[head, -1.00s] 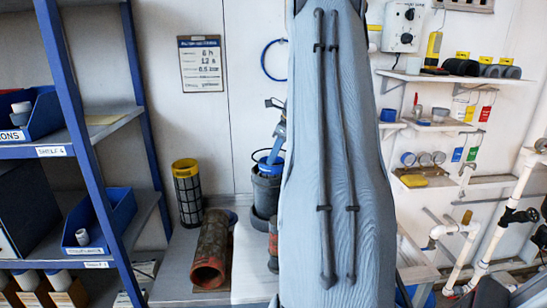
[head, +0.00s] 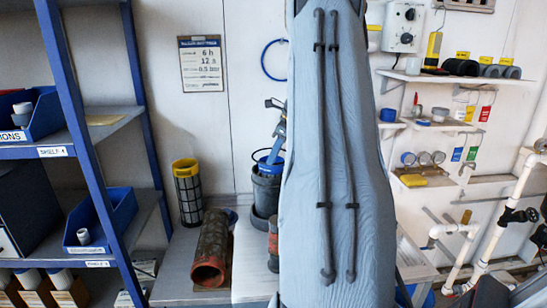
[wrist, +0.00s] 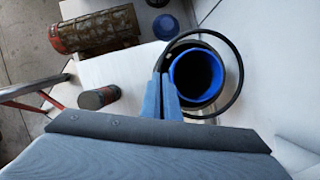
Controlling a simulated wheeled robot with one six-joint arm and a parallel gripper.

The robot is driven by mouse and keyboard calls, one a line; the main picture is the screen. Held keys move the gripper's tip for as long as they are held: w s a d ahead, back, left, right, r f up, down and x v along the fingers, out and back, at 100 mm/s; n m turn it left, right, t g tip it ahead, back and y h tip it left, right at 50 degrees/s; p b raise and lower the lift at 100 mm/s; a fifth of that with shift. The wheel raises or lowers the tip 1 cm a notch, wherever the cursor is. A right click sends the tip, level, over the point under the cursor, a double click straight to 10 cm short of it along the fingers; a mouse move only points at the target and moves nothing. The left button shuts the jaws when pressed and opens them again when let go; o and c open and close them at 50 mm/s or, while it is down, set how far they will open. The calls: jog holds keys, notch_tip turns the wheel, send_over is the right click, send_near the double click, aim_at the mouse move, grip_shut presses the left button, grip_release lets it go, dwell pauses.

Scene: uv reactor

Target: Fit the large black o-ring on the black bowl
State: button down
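The large black o-ring (wrist: 238,62) shows in the wrist view as a thin black loop around the top of the black bowl (wrist: 221,96). The loop is wider than the bowl, and I cannot tell whether it rests on it. A blue round liner or rim (wrist: 178,74) shows inside the bowl. My gripper (wrist: 160,78) has its blue fingers close together at the loop's left side, shut on the o-ring. In the head view the black bowl (head: 265,192) stands on the bench, with my gripper (head: 275,150) above it, partly hidden by my arm.
A rusty pipe (head: 211,250) and a yellow-topped mesh cylinder (head: 187,190) are left of the bowl. A white wall is behind the bowl. Blue shelving (head: 88,150) stands left; wall shelves and white piping (head: 490,240) are right.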

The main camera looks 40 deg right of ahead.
aim_at(273, 167)
jog(key=shift+f, duration=0.1)
jog(key=shift+f, duration=0.35)
jog(key=shift+f+b, duration=0.7)
jog(key=shift+f, duration=1)
jog(key=shift+f, duration=0.3)
jog(key=shift+f, duration=0.1)
jog(key=c, duration=1.9)
grip_release()
jog(key=shift+c, duration=0.2)
